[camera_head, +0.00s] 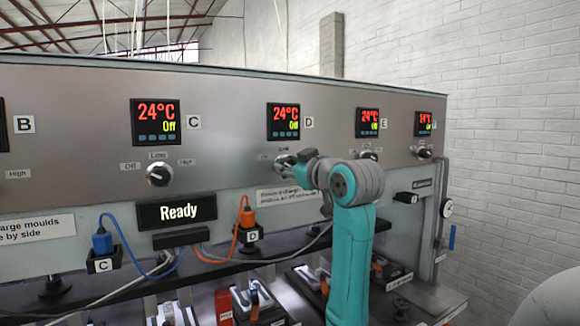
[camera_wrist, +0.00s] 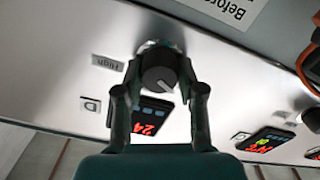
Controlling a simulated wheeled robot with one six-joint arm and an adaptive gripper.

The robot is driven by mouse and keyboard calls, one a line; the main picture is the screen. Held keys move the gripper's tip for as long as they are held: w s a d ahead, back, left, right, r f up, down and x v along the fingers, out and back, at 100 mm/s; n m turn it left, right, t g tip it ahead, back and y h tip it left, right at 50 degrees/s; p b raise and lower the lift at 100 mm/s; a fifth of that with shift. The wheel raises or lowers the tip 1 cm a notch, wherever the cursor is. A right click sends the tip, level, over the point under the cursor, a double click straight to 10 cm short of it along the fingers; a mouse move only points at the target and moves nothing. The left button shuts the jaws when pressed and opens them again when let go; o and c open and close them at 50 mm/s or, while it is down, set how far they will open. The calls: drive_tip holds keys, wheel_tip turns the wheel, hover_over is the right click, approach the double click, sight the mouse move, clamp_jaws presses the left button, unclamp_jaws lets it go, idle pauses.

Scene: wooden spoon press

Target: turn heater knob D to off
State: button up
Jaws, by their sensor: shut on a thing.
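Heater knob D (camera_head: 283,161) is on the steel panel below the display marked D (camera_head: 284,121), which reads 24°C and "Off". In the wrist view, which is upside down, the dark round knob (camera_wrist: 157,71) sits between my fingers. Its white pointer line points to the lower right of that view, away from the "High" label (camera_wrist: 107,62). My gripper (camera_wrist: 160,64) is shut on the knob, a finger on each side. In the head view my gripper (camera_head: 297,167) partly covers the knob and its labels.
Knob C (camera_head: 159,174) is to the left, and knob E (camera_head: 369,155) is just right, close behind my arm. Below are a "Ready" screen (camera_head: 178,212), an orange plug (camera_head: 247,217), a blue plug (camera_head: 102,241) and loose cables.

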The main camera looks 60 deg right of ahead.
drive_tip(key=o, duration=1.1)
drive_tip(key=shift+o, duration=0.2)
drive_tip(key=v, duration=1.2)
